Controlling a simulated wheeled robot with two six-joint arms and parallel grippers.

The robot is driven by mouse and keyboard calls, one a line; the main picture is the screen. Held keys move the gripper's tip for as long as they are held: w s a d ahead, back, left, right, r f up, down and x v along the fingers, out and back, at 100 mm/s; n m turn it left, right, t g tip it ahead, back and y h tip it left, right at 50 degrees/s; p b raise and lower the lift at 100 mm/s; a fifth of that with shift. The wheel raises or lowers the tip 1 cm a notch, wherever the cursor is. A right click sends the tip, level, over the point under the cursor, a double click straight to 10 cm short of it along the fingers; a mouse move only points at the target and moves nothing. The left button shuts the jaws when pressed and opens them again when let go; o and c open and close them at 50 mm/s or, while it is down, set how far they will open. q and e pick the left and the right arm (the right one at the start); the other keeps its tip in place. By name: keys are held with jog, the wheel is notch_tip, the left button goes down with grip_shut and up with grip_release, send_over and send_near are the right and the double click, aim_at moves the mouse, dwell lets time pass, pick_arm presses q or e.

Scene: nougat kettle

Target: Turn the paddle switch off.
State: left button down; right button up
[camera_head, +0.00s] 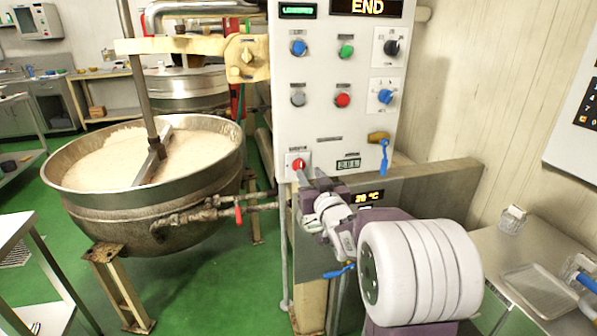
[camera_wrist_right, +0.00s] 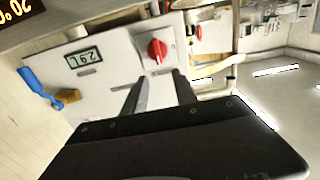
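A red rotary switch (camera_head: 298,164) on a white square plate sits at the lower left corner of the white control panel (camera_head: 335,120). It is probably the paddle switch; its label is too small to read. The red switch (camera_wrist_right: 157,50) also shows in the right wrist view, just beyond my fingers. My right gripper (camera_head: 311,177) is just below and in front of it, open and empty. In the wrist view, the right gripper's fingers (camera_wrist_right: 160,80) are apart, with a gap between their tips and the switch. My left gripper is not in view.
Other knobs and buttons, including a red one (camera_head: 343,100), sit higher on the panel. A blue-handled valve (camera_head: 384,155) is at its right edge. The kettle (camera_head: 150,210) with pale contents and a stirring shaft stands left. A metal table (camera_head: 520,245) is at right.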

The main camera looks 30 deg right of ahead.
aim_at(301, 162)
jog(key=x, duration=0.8)
jog(key=shift+w, duration=0.2)
jog(key=shift+f, duration=0.1)
jog(key=shift+c, duration=0.3)
grip_shut()
